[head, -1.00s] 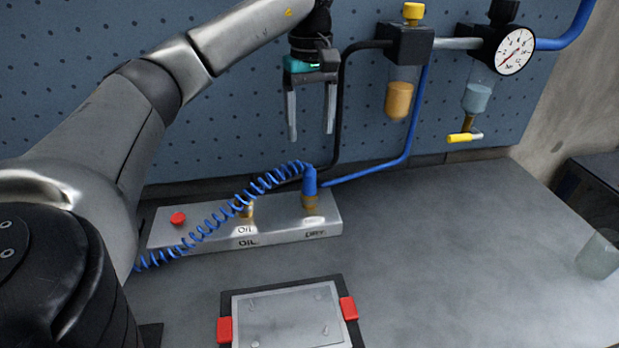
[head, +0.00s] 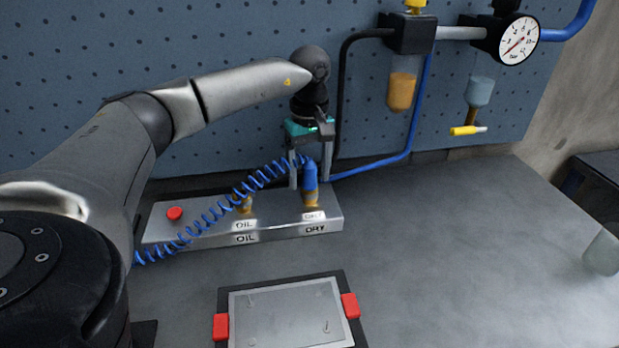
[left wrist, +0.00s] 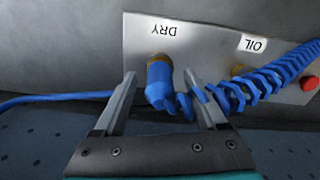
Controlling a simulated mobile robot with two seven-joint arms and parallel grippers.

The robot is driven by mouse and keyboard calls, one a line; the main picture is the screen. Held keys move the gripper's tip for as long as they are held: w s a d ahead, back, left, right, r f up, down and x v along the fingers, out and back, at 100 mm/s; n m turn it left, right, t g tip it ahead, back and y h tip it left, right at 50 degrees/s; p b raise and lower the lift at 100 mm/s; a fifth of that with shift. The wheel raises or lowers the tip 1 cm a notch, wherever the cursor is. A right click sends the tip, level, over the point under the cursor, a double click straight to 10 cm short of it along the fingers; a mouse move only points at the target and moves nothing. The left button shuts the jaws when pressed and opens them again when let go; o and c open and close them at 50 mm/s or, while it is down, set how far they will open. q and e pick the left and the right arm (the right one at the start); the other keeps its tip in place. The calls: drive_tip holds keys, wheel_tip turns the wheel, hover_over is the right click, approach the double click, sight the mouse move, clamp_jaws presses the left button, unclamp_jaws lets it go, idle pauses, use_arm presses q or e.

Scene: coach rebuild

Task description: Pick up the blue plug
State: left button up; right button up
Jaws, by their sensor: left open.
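The blue plug (head: 310,180) stands upright on the brass fitting marked DRY, on a metal block (head: 275,224). A coiled blue hose runs from its top to the left. My left gripper (head: 309,178) points down over the plug with its fingers open. In the left wrist view, the plug (left wrist: 159,82) lies between the two fingertips (left wrist: 166,90), nearer the left one. The hose coil passes by the right finger. My right gripper is not in view.
The OIL fitting (head: 244,204) and a red button (head: 175,214) are on the same block. A tray with red clips (head: 290,312) lies in front. A pegboard with regulator bowls (head: 402,90) stands behind. The bench at right is mostly clear.

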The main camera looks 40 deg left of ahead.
use_arm(q)
clamp_jaws()
idle(0.6)
